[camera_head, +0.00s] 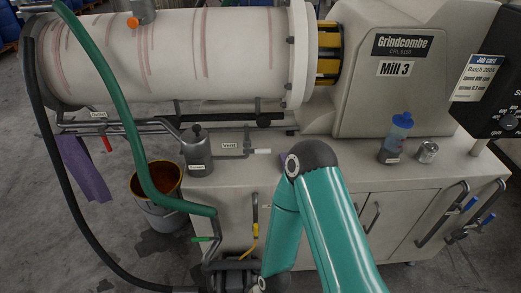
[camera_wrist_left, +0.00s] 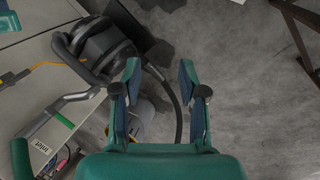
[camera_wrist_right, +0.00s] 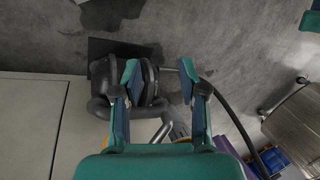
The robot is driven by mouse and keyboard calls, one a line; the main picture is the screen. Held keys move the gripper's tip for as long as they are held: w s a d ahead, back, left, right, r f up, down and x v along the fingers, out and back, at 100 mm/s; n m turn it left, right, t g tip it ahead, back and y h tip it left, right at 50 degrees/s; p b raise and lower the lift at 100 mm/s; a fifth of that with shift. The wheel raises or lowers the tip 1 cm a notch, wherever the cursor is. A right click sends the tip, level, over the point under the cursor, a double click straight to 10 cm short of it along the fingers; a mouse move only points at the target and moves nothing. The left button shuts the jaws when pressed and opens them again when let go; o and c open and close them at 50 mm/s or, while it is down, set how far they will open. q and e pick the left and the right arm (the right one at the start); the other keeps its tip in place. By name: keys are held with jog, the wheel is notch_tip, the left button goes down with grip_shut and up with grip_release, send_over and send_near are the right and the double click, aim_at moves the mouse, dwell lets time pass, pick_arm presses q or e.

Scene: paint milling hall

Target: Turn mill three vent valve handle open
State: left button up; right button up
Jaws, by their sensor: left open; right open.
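In the head view, the machine with the "Mill 3" plate (camera_head: 394,69) stands behind a pale cabinet bench. A "Vent" label (camera_head: 229,145) is on the pipework below the white drum, and a short pale handle (camera_head: 262,151) lies roughly level just right of it. My teal arm stands just right of this handle. My left gripper (camera_wrist_left: 160,78) is open and empty in the left wrist view, above the floor beside a dark pump and hose. My right gripper (camera_wrist_right: 161,78) is open and empty in the right wrist view, with a dark pump behind its fingers. Neither gripper shows in the head view.
A red handle (camera_head: 107,143) hangs by the outlet pipe. A grey canister (camera_head: 196,152), a blue bottle (camera_head: 398,135) and a small tin (camera_head: 427,152) stand on the bench. A green hose (camera_head: 129,125) crosses at left. A bucket (camera_head: 157,190) stands on the floor.

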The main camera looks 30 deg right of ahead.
pick_arm(q)
jog(key=shift+o, duration=1.1)
jog(key=o, duration=0.9)
notch_tip(320, 180, down, 6)
jog(key=b, duration=0.6)
jog(key=shift+f+b, duration=0.25)
jog(key=shift+b, duration=0.05)
pick_arm(e)
jog(key=n+t+h+b, duration=0.7)
jog(key=n+t+b, duration=1.2)
jog(key=b, duration=0.2)
send_near(264, 151)
pick_arm(q)
notch_tip(264, 151, down, 20)
jog(key=p, duration=0.1)
jog(key=shift+r, duration=0.2)
pick_arm(e)
jog(key=x, duration=0.7)
jog(key=f+x, duration=0.1)
jog(key=x, duration=0.2)
jog(key=shift+w+d+r, duration=0.1)
jog(key=shift+w+d, duration=0.05)
jog(key=shift+w, duration=0.2)
